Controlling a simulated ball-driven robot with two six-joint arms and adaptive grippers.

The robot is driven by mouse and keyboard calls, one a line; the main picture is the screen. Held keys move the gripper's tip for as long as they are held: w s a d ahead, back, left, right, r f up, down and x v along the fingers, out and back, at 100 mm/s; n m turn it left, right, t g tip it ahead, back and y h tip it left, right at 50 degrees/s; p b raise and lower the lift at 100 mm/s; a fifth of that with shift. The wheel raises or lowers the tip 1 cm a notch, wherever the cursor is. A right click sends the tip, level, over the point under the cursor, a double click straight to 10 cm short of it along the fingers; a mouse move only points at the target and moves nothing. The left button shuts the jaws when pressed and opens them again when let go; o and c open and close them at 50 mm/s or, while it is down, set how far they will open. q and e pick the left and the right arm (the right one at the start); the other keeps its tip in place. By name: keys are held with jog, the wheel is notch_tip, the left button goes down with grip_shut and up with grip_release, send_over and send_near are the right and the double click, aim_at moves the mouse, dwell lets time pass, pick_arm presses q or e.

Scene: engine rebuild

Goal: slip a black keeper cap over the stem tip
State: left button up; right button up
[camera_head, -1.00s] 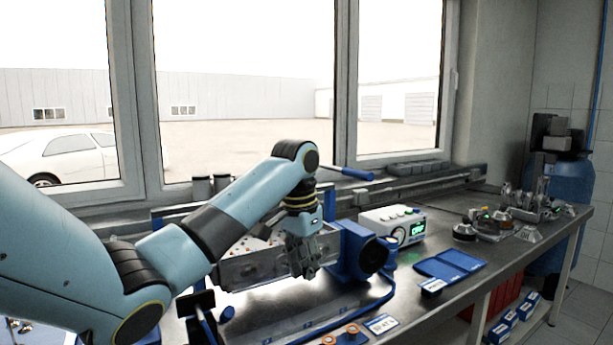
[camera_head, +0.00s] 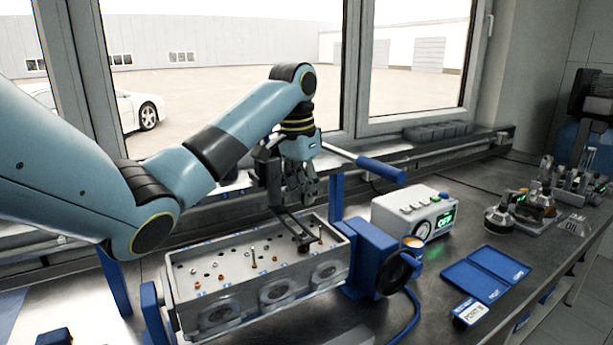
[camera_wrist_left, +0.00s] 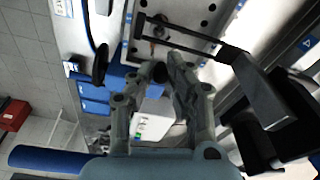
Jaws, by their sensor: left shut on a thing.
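My left gripper (camera_head: 294,203) hangs above the right end of a grey cylinder head (camera_head: 238,258). It also shows in the left wrist view (camera_wrist_left: 158,78), its fingers closed on a small dark round piece (camera_wrist_left: 160,72), which looks like the black keeper cap. That piece cannot be made out in the head view. A black fork (camera_head: 292,228) reaches down to the cylinder head. The piece is apart from that stem. My right gripper is not in view.
A blue handle (camera_head: 381,169) sticks out right of the gripper. A blue clamp (camera_head: 367,250) stands at the cylinder head's right end. A white box with a green display (camera_head: 414,213) and an open blue tray (camera_head: 486,271) lie farther right. Bare bench lies in front.

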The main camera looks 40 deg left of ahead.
aim_at(303, 232)
pick_arm(q)
jog(key=shift+a+f, duration=0.1)
jog(key=shift+a, duration=0.05)
jog(key=f, duration=0.5)
jog(key=shift+s+d, duration=0.2)
jog(key=shift+s, duration=0.1)
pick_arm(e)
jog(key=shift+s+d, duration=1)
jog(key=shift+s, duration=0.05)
pick_arm(q)
jog(key=shift+f, duration=0.55)
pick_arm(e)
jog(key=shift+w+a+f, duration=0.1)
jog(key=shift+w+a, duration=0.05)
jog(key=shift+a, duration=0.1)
pick_arm(q)
jog(key=shift+f, duration=0.4)
